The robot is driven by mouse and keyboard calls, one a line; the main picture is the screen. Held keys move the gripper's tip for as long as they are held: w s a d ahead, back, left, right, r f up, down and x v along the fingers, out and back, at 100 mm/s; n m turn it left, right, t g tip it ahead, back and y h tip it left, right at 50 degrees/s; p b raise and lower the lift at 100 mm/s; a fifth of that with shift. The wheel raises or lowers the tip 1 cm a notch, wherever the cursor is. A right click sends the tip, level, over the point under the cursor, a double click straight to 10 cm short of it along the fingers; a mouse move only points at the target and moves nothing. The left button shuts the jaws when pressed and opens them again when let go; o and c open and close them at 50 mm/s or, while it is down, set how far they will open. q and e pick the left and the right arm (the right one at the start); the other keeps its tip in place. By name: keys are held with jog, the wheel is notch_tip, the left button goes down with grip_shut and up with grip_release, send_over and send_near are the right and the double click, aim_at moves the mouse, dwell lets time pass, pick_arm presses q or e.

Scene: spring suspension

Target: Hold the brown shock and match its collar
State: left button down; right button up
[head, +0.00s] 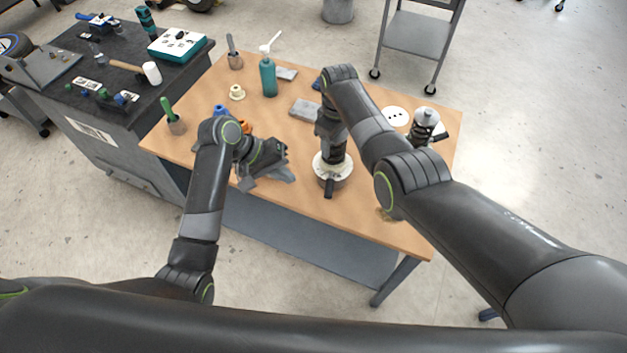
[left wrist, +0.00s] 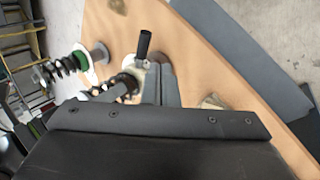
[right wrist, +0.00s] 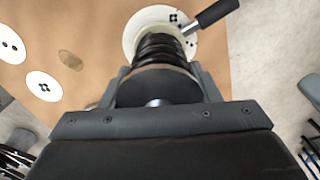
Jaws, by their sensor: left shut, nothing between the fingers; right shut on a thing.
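A dark shock (head: 336,150) with black coils stands on a round white base (head: 319,165) with a black handle. My right gripper (head: 331,128) is above it, shut on its upper end. In the right wrist view the coils (right wrist: 160,47) show between the fingers (right wrist: 157,82), with a brownish band near the top. Small collars stand at the back left: cream (head: 237,92), blue (head: 221,108), and orange (head: 246,127), partly hidden by my left arm.
A second shock (head: 427,122) stands at the table's right end, near a white disc (head: 396,116). A teal bottle (head: 268,78), grey slabs (head: 305,109) and a green-handled brush cup (head: 176,126) stand behind and left. The front right tabletop (head: 390,235) is mostly clear.

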aim_at(331, 173)
pick_arm(q)
jog(key=w+a+n+g+h, duration=0.15)
jog(key=w+a+n, duration=0.25)
jog(key=n, duration=1.1)
jog(key=d+r+x, duration=0.1)
jog(key=d+x, duration=0.1)
jog(key=x, duration=1.1)
jog(key=shift+r, duration=0.25)
jog(key=shift+d+n+y, duration=0.1)
jog(key=shift+n+y, duration=0.15)
jog(key=shift+n, duration=0.05)
